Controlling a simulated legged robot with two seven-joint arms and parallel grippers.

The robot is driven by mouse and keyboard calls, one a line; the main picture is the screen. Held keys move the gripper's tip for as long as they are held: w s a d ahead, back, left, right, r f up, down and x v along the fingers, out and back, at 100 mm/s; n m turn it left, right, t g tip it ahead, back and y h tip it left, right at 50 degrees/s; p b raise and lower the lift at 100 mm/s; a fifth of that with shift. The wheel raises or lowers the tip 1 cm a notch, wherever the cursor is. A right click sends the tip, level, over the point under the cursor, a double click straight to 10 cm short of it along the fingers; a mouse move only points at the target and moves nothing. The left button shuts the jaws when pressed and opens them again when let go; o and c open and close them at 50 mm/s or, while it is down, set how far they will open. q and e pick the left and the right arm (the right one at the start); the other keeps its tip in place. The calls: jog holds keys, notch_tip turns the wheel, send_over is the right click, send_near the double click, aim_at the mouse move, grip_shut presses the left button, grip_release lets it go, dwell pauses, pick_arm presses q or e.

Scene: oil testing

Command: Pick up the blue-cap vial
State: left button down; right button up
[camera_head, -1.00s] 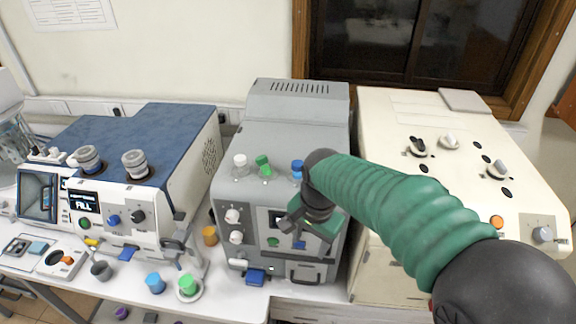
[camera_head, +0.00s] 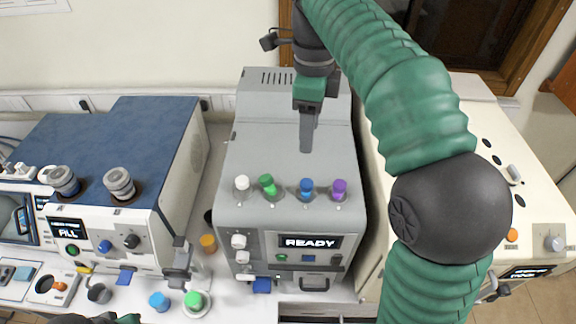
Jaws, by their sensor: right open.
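The blue-cap vial (camera_head: 306,188) stands upright in the row on top of the grey machine (camera_head: 250,150), between a green-cap vial (camera_head: 268,184) and a purple-cap vial (camera_head: 339,189). A white-cap vial (camera_head: 242,185) stands at the row's left end. My right gripper (camera_head: 306,148) is open and empty and hangs down over the machine top. In the picture it is just above the blue cap, apart from it. The gap between its fingers is hard to see from this side.
A blue-topped machine (camera_head: 110,140) stands at the left. A cream machine (camera_head: 530,205) stands at the right, partly behind my right arm. A loose blue cap (camera_head: 159,301) and a green cap (camera_head: 194,300) are at the white table's front. The machine's display (camera_head: 308,242) reads READY.

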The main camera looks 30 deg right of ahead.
send_over(309, 185)
jog(key=s, duration=0.2)
notch_tip(309, 185, down, 9)
jog(key=w+f+p, duration=0.1)
jog(key=w+f, duration=0.2)
jog(key=shift+w+d+f+p, duration=0.1)
jog(key=shift+w+f+p, duration=0.15)
jog(key=shift+p, duration=0.15)
notch_tip(309, 185, down, 3)
jog(key=shift+r+p, duration=0.1)
jog(key=shift+p, duration=0.35)
jog(key=shift+s+f, duration=0.25)
jog(key=shift+s, duration=0.5)
jog(key=shift+w+f, duration=0.1)
jog(key=shift+w, duration=0.4)
jog(key=c, duration=0.9)
jog(key=shift+c, duration=1.2)
pick_arm(q)
jog(key=v, duration=0.3)
jog(key=shift+s+r, duration=0.2)
jog(key=shift+s, duration=0.25)
pick_arm(e)
jog(key=shift+s, duration=0.2)
grip_shut()
